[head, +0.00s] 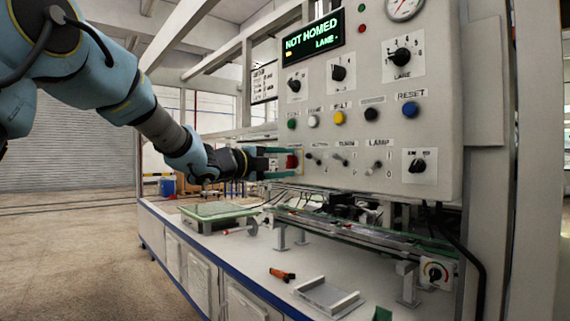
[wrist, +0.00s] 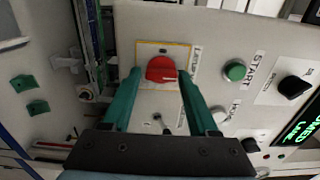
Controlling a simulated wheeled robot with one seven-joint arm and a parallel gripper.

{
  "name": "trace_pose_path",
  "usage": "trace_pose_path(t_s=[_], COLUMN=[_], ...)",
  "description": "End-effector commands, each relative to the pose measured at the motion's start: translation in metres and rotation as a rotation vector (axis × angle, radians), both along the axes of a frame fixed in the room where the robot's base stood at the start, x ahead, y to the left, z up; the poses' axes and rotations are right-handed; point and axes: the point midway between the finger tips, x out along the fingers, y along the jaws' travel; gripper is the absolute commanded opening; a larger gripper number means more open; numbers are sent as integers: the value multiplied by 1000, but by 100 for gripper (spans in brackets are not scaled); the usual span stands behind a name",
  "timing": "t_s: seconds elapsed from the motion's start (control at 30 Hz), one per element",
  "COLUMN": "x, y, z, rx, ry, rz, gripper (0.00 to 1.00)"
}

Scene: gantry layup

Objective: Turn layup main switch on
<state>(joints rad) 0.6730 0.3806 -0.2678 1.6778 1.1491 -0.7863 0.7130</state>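The main switch looks like a red rotary knob (wrist: 161,69) with a pale mark, on a yellow-edged plate on the grey control panel (head: 345,110). In the head view the red knob (head: 292,161) shows at the panel's lower left, just beyond my fingertips. My gripper (wrist: 160,73) has its two teal fingers on either side of the knob. A small gap shows at the left finger; the right finger is very close to the knob, and I cannot tell whether it touches. The label beside the plate is too blurred to read surely.
A green START button (wrist: 235,71) and a small toggle lever (wrist: 160,124) are close to the fingers. The display (head: 313,38) reads "NOT HOMED". Below the panel is a bench with a rail (head: 350,232), an orange-handled tool (head: 282,274) and a grey tray (head: 327,296).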

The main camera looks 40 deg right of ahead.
Motion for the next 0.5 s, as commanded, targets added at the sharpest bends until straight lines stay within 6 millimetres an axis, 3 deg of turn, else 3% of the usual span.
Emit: trace_pose_path(t_s=[0.13, 0.5], x=[0, 1], y=[0, 9], z=[0, 1], rx=[-1, -1], ry=[1, 0], rz=[0, 2], gripper=[78, 78])
